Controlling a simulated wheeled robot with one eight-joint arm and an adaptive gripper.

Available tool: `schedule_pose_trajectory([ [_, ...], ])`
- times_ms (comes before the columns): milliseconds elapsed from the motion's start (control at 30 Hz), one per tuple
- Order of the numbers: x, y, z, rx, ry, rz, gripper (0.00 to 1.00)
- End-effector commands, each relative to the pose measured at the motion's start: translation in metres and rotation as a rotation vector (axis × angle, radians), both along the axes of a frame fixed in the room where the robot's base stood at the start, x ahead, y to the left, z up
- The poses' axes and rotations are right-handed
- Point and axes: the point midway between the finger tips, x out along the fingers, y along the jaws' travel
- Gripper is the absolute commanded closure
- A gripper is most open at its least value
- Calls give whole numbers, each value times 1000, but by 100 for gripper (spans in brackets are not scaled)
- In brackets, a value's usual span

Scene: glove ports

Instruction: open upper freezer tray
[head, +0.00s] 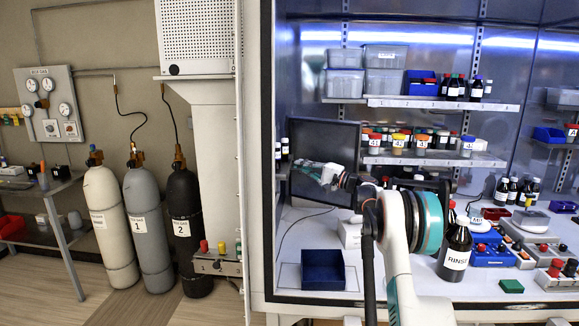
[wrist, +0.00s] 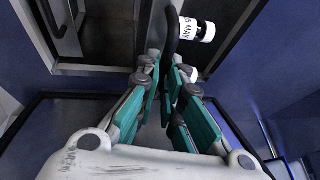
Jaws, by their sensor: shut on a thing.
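My gripper (wrist: 169,78) has teal finger pads, brought together around a dark upright bar handle (wrist: 171,30) in the wrist view. The handle stands in front of a dark recessed front (wrist: 115,30). In the head view my gripper (head: 309,170) is small, in front of a dark framed panel (head: 320,135) at the left of the enclosure. The finger contact is too small to see there. I cannot tell which tray the handle belongs to; the freezer interior is not clearly visible.
A second dark handle (wrist: 57,18) is at the upper left of the wrist view. A blue open bin (head: 323,270) lies on the white worktop below my arm. A brown rinse bottle (head: 456,250) stands close to my arm's right. Shelves (head: 440,103) hold bottles behind.

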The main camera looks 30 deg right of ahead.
Motion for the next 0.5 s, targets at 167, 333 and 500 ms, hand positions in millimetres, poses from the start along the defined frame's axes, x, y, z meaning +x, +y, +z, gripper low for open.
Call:
schedule_pose_trajectory([
  [167, -14, -21, -1, -2, 1, -1, 100],
  [333, -18, -26, -1, -2, 1, 1, 100],
  [500, -18, -26, -2, -2, 1, 1, 100],
])
